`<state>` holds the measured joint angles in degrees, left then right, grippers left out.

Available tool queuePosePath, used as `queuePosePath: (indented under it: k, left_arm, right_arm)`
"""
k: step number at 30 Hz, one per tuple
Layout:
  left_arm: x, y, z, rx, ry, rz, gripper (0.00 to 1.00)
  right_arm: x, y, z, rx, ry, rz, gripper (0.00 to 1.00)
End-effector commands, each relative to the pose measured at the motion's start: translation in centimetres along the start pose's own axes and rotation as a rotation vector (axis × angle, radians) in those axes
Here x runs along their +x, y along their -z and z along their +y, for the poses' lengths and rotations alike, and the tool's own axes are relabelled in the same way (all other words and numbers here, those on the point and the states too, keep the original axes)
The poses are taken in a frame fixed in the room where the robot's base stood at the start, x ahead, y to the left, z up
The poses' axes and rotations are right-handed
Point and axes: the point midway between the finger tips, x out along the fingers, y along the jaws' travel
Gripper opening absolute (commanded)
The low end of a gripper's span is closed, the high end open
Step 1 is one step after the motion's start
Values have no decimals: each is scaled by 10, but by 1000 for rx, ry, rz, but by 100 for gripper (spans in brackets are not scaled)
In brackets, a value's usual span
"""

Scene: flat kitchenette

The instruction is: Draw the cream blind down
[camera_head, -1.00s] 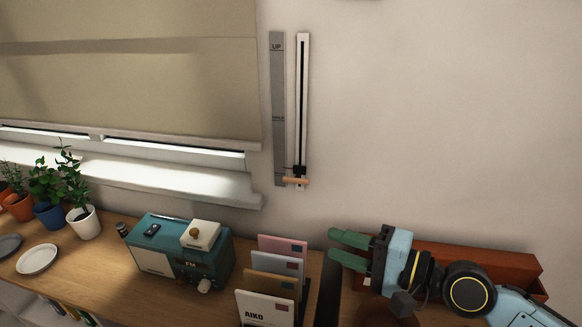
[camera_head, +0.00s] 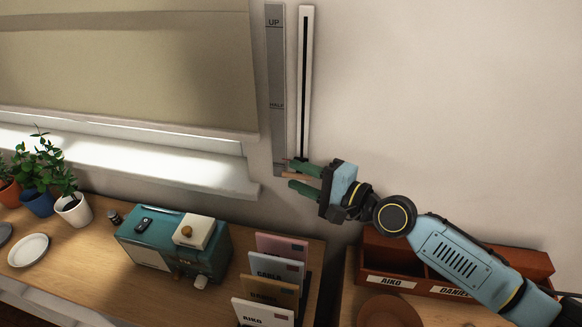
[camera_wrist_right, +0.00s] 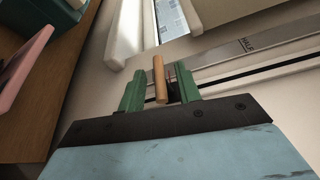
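The cream blind (camera_head: 130,70) hangs over the window at left in the head view, its lower edge a little above the sill, with a bright gap beneath. Right of it is an upright slotted track (camera_head: 305,80) beside a grey strip (camera_head: 276,80) marked UP and HALF. A wooden peg handle (camera_head: 288,177) sits at the track's low end. My right gripper (camera_head: 291,174) is at this handle, fingers apart. In the wrist view the peg (camera_wrist_right: 159,80) stands between the two green fingers (camera_wrist_right: 160,88), with gaps showing. My left gripper is out of view.
Below are a teal radio (camera_head: 170,245), upright envelopes (camera_head: 278,270) and potted plants (camera_head: 72,210) on the wooden counter (camera_head: 100,265). A reddish-brown sorter box (camera_head: 400,255) stands under my right arm. The wall right of the track is bare.

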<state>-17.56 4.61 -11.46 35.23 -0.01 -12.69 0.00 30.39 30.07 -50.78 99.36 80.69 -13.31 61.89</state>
Motion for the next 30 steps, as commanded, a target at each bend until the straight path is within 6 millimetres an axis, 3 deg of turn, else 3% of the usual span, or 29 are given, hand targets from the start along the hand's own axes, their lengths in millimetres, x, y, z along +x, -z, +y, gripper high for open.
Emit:
queuePosePath:
  k: [5,16,24,30]
  left_arm:
    - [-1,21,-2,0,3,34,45]
    - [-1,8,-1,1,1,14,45]
    - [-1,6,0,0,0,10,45]
    - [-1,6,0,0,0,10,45]
  right_arm:
    - [21,0,0,0,1,0,33]
    - [27,0,0,-1,0,0,33]
    - [27,0,0,-1,0,0,1]
    - [27,0,0,0,0,0,0]
